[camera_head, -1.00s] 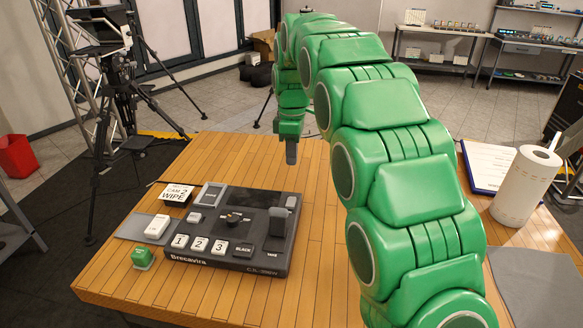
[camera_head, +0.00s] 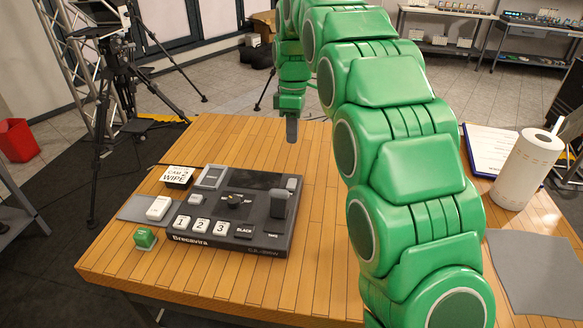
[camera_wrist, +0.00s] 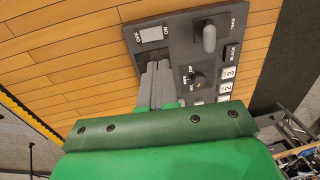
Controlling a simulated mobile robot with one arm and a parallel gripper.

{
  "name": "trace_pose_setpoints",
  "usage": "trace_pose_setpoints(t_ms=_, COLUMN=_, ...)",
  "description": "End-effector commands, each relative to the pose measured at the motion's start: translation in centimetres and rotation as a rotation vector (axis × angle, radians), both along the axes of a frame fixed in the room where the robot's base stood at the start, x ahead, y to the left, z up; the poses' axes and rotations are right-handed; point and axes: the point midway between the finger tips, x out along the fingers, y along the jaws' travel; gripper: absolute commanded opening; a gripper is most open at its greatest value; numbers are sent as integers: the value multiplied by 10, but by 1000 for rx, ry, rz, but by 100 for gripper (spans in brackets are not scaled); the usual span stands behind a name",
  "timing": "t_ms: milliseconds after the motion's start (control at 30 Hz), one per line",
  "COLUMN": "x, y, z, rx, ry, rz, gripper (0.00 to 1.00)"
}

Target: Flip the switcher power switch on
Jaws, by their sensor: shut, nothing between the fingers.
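The dark grey switcher (camera_head: 214,255) lies on the wooden table, with numbered white buttons, a knob and an upright lever (camera_head: 278,204). Its power switch (camera_head: 291,184) is a pale rocker near the far right corner. In the wrist view, the power switch (camera_wrist: 151,34) sits between the OFF and ON labels; I cannot tell which side is pressed. My gripper (camera_head: 291,138) hangs fingers down past the switcher's far edge, apart from it. In the wrist view, my gripper's fingers (camera_wrist: 157,72) are together and empty, pointing towards the panel's edge near the switch.
A paper towel roll (camera_head: 526,172), a clipboard (camera_head: 486,151) and a grey cloth (camera_head: 543,272) lie right. Bare wood surrounds the switcher's right side.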

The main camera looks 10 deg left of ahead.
Motion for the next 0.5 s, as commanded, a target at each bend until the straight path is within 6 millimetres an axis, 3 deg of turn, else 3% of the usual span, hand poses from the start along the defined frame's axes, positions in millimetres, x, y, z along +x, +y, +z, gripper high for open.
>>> trace_pose_setpoints(t_ms=267, x=-1, y=0, z=-7, rx=0, ry=-1, rz=0, gripper=0)
trace_pose_setpoints(t_ms=500, x=-4, y=0, z=-33, rx=-1, ry=1, rz=0, gripper=0)
